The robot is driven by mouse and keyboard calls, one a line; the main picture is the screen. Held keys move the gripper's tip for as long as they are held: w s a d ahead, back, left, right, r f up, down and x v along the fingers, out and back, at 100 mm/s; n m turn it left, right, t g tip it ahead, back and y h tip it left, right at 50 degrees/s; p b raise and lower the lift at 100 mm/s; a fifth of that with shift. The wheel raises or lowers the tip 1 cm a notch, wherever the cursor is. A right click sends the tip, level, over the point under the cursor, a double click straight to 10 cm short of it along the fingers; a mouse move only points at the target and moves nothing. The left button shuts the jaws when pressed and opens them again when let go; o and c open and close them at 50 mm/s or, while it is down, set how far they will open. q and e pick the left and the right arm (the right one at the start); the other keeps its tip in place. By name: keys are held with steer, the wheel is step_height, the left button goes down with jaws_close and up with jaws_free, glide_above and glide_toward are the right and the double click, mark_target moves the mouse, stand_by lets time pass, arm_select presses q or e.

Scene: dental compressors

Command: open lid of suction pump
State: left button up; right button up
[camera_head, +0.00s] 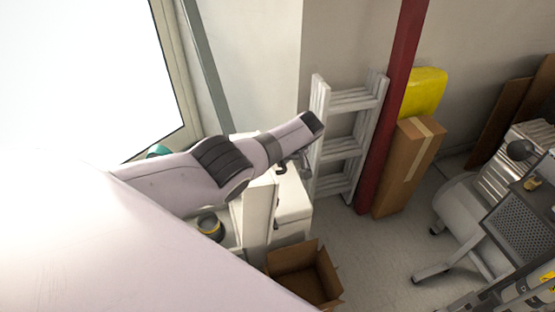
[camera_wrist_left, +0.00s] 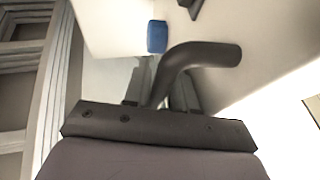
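A white box-shaped unit (camera_head: 290,205), which looks like the suction pump, stands below my left gripper in the head view. An upright white panel (camera_head: 258,215) is at its left side; I cannot tell if this is the lid. My left gripper (camera_head: 292,164) is at the top of the unit, small and partly hidden by my arm. In the left wrist view, a dark curved handle (camera_wrist_left: 205,54) runs between the gripper's fingers (camera_wrist_left: 160,88). The fingers are apart, with the handle overlapping one; contact is unclear. My right gripper is out of sight.
A blue cap-like part (camera_wrist_left: 157,36) is beyond the fingers. A white ladder (camera_head: 345,140), a red post (camera_head: 390,110) and a tall cardboard box (camera_head: 408,168) stand to the right. An open cardboard box (camera_head: 305,275) sits in front. Floor (camera_head: 375,260) is clear between it and the compressor (camera_head: 465,210).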

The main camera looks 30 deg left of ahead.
arm_select(q)
steer(key=p+v, duration=0.4)
steer(key=v, duration=0.3)
stand_by(0.4)
steer(key=shift+d, duration=0.1)
stand_by(0.4)
